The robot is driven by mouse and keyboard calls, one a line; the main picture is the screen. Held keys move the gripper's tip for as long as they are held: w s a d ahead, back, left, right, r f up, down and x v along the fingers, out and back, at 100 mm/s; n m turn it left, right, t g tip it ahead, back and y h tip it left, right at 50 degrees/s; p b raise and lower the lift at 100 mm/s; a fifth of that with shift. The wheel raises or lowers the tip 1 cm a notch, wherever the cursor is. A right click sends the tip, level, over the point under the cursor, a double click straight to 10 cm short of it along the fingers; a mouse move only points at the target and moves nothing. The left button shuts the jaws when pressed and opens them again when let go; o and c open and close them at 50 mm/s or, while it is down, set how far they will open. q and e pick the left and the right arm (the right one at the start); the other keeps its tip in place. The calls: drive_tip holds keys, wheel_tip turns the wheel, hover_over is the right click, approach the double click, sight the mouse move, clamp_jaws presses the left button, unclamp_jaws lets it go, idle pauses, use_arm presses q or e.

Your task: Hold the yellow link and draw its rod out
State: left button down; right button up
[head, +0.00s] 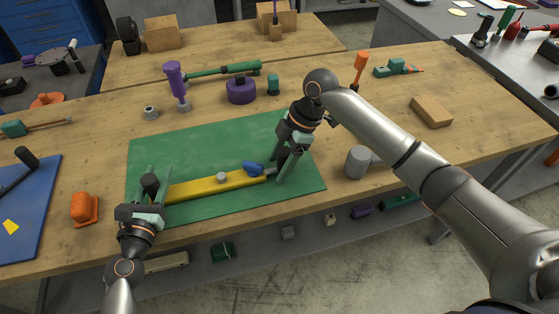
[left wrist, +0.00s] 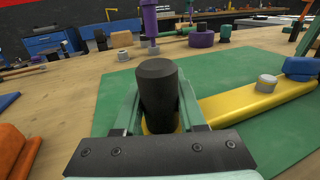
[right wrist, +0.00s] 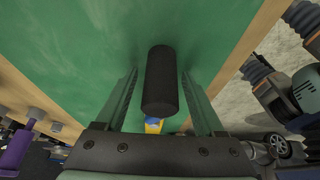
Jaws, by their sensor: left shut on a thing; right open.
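The yellow link (head: 207,187) lies on the green mat (head: 215,145), with a grey stud and a blue piece (head: 253,168) near its right end. A black upright grip (head: 150,183) stands at its left end. My left gripper (head: 153,190) is shut on that grip; the grip (left wrist: 158,92) also shows between its fingers in the left wrist view. My right gripper (head: 285,165) is open at the link's right end. In the right wrist view a black cylinder (right wrist: 160,82), apparently the rod's handle, lies between its spread fingers; the rest of the rod is mostly hidden.
An orange part (head: 84,208) sits left of the mat and a grey cylinder (head: 357,162) right of it. A purple-handled tool (head: 176,82), a purple ring (head: 241,91) and a wooden block (head: 431,111) stand farther back. The mat's middle is clear.

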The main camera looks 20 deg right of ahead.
clamp_jaws()
idle(0.5)
idle(0.8)
